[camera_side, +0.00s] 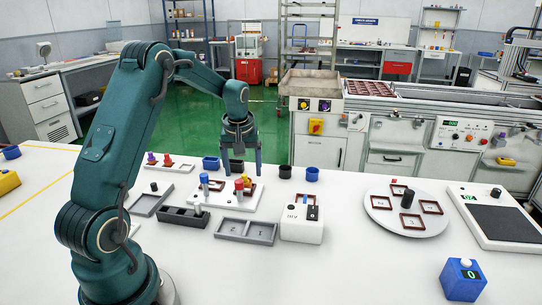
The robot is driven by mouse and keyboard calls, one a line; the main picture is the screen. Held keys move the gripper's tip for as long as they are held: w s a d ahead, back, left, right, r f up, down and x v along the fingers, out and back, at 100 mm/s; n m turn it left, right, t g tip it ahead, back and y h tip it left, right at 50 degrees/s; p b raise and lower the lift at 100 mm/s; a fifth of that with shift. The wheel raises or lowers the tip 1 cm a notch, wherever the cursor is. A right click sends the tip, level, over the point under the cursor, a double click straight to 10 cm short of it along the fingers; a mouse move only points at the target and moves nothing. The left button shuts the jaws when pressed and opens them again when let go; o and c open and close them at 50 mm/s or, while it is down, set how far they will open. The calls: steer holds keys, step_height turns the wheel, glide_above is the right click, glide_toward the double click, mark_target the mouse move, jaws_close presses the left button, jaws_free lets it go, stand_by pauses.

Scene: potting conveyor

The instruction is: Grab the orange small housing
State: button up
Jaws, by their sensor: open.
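My gripper (241,170) is open and points down above the back part of a white fixture plate (229,204). A small red-orange piece (239,187) stands on that plate below the gripper, next to a yellow piece (247,180). I cannot tell for sure whether the red-orange piece is the orange small housing. Nothing shows held between the fingers. A dark cup (237,165) appears between or just behind the fingers.
Blue cups (210,163) (312,174) and a black cup (285,171) stand along the table's back. Grey trays (246,231) and a white device (302,224) surround the plate. A round turntable (380,216) is at right. The front table is mostly clear.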

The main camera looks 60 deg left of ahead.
mark_target(244, 176)
steer(key=shift+x, duration=2.05)
jaws_close()
steer(key=shift+r, duration=0.1)
